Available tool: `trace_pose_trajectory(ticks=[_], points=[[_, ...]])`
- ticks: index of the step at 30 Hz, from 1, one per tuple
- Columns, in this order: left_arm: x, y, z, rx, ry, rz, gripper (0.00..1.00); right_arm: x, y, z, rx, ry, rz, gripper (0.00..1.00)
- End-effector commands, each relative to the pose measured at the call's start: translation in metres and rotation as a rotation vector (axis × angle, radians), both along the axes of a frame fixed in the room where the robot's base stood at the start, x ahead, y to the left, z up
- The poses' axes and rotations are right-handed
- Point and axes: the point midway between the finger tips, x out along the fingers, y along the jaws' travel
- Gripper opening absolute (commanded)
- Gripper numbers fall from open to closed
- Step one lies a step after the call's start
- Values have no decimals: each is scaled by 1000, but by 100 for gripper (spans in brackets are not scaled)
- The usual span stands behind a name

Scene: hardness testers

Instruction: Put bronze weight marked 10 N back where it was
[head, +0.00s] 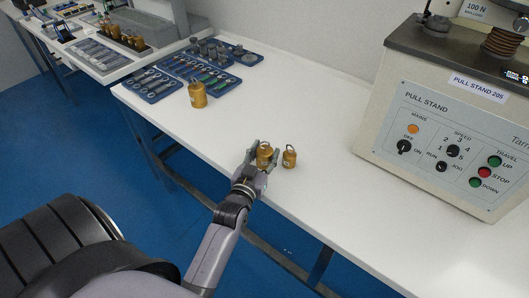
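Three bronze weights with ring tops are on the near white table. One bronze weight (264,152) is between the fingers of my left gripper (263,156), which look closed against its two sides. I cannot tell whether it is lifted off the table. A smaller bronze weight (289,158) stands just right of the gripper, close to it. A larger bronze weight (197,95) stands farther back at the left, near the blue trays. The markings are too small to read, so I cannot tell which weight is 10 N. My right gripper is not in view.
A pull stand machine (445,130) fills the right of the table. Blue trays (157,95) with metal parts lie at the back left. Another table behind holds a dark holder (122,42) with several bronze weights. The table's middle behind my gripper is clear.

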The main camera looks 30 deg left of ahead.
Motion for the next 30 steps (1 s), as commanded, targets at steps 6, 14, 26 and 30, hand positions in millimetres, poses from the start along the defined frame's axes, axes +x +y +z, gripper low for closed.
trace_pose_trajectory(ticks=[6,14,26,30], points=[[0,0,0,0,0,0,48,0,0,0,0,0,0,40],[-4,-1,3,1,2,0,48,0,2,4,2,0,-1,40],[-80,-19,9,0,6,0,48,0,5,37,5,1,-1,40],[-101,-24,9,0,4,0,48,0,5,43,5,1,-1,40]])
